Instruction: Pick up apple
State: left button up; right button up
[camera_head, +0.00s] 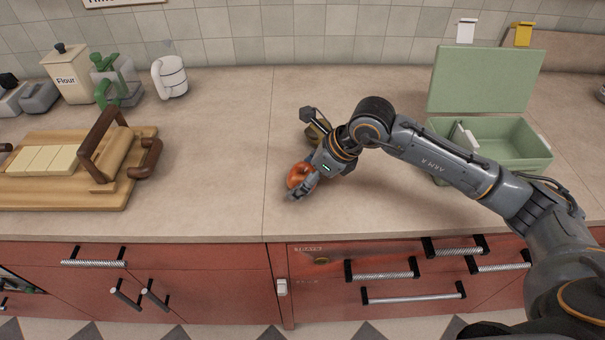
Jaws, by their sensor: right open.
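A red-orange apple (298,175) sits on the countertop near the middle of the view. My right gripper (301,184) is at the apple, its fingers beside it and partly covering its lower right side. The gripper is open; I cannot tell whether the fingers touch the apple. My left gripper is not in view.
A green box (489,160) with its lid up stands at the right. A flour canister (67,76) and a white mug (169,77) stand behind. Brownish object (315,131) is partly hidden behind my gripper.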

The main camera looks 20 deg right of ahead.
jog(key=shift+a+f, duration=0.1)
jog(key=shift+f, duration=0.15)
jog(key=c, duration=1.4)
jog(key=shift+r, duration=0.1)
jog(key=shift+w+r, duration=0.1)
